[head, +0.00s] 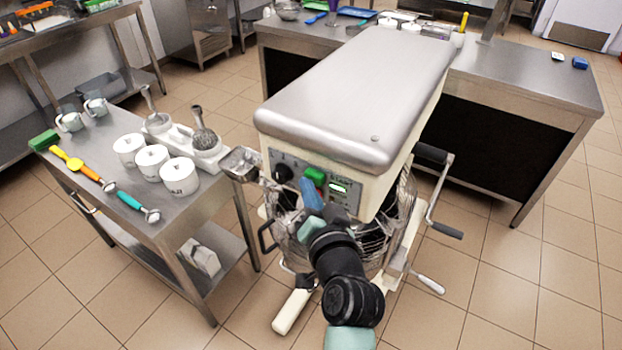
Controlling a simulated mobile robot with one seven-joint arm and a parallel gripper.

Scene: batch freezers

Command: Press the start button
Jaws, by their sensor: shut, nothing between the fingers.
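The machine (350,85) stands in the middle of the head view, with a rounded metal top and a cream body. Its front control panel (288,160) has a black knob (284,173), a green button (316,174) and a small lit display (339,187). A little red shows at the green button's lower left edge. My gripper (309,186) is shut and empty, with its blue fingers just below and left of the green button. I cannot tell whether the fingertips touch it. My gripper and wrist hide part of the lower panel.
A wire guard (292,242) and a crank handle (447,229) stick out around the machine's front. A steel table (97,190) at left holds white tubs (180,176), scoops and cups. A counter (535,95) stands behind. The floor at right is clear.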

